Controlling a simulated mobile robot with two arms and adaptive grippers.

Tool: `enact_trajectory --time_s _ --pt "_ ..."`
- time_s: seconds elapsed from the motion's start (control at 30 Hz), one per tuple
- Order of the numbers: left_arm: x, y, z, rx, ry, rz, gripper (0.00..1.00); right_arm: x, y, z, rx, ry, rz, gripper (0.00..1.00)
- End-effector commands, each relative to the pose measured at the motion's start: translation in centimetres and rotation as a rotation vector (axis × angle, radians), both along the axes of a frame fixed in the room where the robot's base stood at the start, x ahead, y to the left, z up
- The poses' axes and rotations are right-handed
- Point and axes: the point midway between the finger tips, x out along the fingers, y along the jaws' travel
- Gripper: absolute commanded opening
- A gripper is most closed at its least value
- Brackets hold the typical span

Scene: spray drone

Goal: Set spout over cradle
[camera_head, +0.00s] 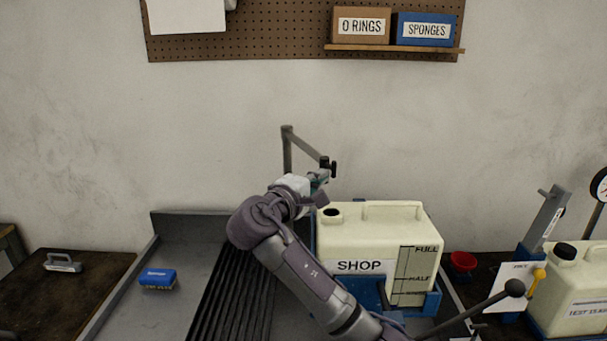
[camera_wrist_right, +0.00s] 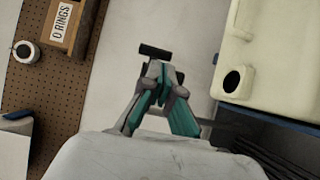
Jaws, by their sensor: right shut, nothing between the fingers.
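The spout (camera_head: 306,144) is a grey swing arm on an upright post behind the counter, with a dark fitting at its outer end. The blue cradle (camera_head: 432,303) holds a cream jug (camera_head: 385,217) labelled SHOP, whose open mouth is at its left top corner. The spout's end is left of and above that mouth. My right gripper (camera_head: 325,178) is just below the spout's end, shut and empty. In the right wrist view its fingers (camera_wrist_right: 163,78) are together beside a dark bar (camera_wrist_right: 158,51), apparently the spout's fitting; contact cannot be told. My left gripper is out of view.
A grey tray (camera_head: 195,265) with black ribs and a blue sponge (camera_head: 157,278) lies left of my arm. A red funnel (camera_head: 463,263), a lever (camera_head: 514,288) and a second cream jug (camera_head: 580,290) stand right. A pegboard shelf (camera_head: 395,48) hangs above.

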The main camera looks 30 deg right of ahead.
Motion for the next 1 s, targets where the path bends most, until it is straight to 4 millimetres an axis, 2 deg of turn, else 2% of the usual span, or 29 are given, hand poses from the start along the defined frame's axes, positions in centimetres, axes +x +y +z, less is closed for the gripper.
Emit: enact_trajectory --time_s 0.4,0.7,1.0 --pt "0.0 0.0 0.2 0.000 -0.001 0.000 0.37 -0.2 -0.5 -0.1 0.000 0.000 0.002 0.00" --pt "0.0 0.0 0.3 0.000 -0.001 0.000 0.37 -0.9 -4.1 -0.1 0.000 0.001 0.116 0.00" --pt "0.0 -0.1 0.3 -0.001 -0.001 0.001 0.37 -0.9 -4.3 0.1 -0.001 -0.002 0.124 0.00"
